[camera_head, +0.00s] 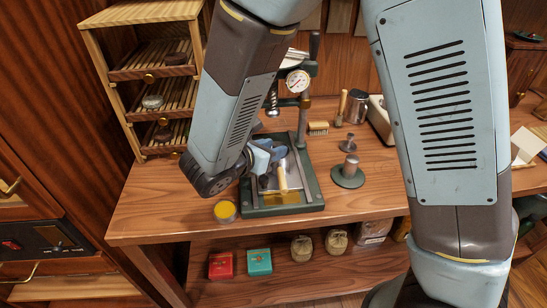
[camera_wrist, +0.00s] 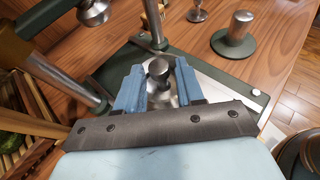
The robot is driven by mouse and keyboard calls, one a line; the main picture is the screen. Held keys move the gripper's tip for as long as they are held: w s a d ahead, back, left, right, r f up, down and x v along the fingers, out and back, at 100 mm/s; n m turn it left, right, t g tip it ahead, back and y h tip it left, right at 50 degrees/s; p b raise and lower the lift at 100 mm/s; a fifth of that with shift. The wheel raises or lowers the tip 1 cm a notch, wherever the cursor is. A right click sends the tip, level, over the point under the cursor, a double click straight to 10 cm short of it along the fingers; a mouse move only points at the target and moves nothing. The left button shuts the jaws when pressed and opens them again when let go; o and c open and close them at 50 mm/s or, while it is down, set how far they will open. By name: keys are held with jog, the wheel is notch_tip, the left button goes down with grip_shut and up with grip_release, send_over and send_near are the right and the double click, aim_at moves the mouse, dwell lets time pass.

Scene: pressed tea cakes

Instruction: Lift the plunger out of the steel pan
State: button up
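My gripper (camera_head: 266,156) is low over the green press base, fingers pointing down. In the wrist view its two blue fingers (camera_wrist: 159,84) stand on either side of the plunger, whose round steel knob (camera_wrist: 158,68) shows between them. The gaps beside the knob are very small, so I cannot tell whether the fingers touch it. The plunger's lower part and the steel pan under it are mostly hidden by my gripper. In the head view a pale handle (camera_head: 282,180) sticks out toward the front of the base from under my gripper.
The press column with a dial gauge (camera_head: 297,81) rises behind. A steel cylinder on a green disc (camera_head: 348,173) stands right of the base. A tin of yellow stuff (camera_head: 225,211) stands front left. A wooden rack (camera_head: 150,75) is left.

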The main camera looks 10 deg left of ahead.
grip_shut()
jog(key=shift+r, duration=0.1)
dwell(0.4)
